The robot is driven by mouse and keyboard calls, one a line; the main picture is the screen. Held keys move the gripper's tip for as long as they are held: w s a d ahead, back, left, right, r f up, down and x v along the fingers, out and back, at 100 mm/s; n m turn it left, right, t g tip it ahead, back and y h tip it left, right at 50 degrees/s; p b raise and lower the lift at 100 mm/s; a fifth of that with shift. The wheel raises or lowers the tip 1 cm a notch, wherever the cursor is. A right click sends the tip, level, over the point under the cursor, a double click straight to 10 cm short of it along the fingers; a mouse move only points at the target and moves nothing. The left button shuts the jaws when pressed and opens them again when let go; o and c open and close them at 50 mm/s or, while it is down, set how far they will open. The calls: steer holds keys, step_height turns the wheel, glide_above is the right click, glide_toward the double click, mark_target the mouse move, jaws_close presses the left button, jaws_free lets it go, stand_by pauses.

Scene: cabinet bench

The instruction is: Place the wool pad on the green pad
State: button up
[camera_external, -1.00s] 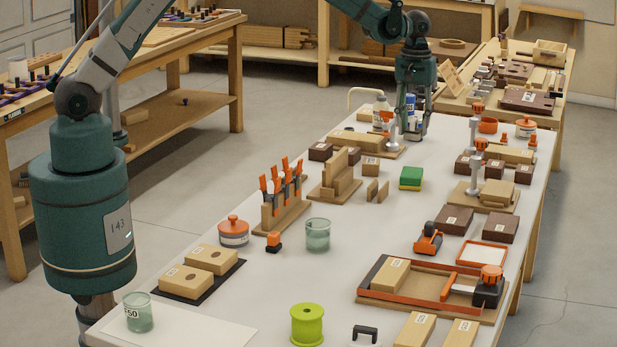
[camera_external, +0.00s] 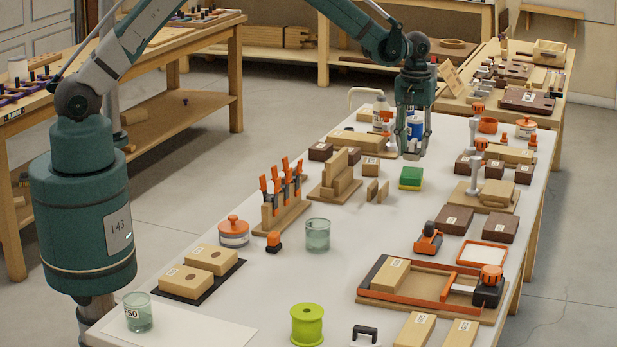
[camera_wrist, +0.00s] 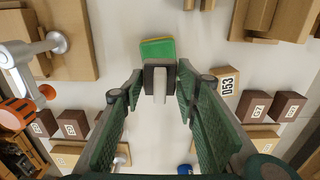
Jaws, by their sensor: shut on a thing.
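The green pad (camera_external: 411,174) is a small block with a green upper part and a yellow lower part, lying on the white bench. It also shows in the wrist view (camera_wrist: 157,48), just beyond my fingertips. My gripper (camera_external: 413,153) is a little behind the green pad in the external view, fingers pointing down. In the wrist view my gripper (camera_wrist: 160,82) is shut on a small grey piece (camera_wrist: 160,88), which I take to be the wool pad. The held piece is largely hidden by the fingers in the external view, and its height above the bench is unclear.
A post clamp (camera_external: 479,165) stands to the right. The bench in front of the green pad is clear.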

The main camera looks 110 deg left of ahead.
mark_target(413, 157)
steer(key=shift+f, duration=0.15)
steer(key=shift+f, duration=1.75)
steer(key=shift+f, duration=0.15)
steer(key=o, duration=0.8)
steer(key=shift+r, duration=0.2)
step_height(413, 157, up, 12)
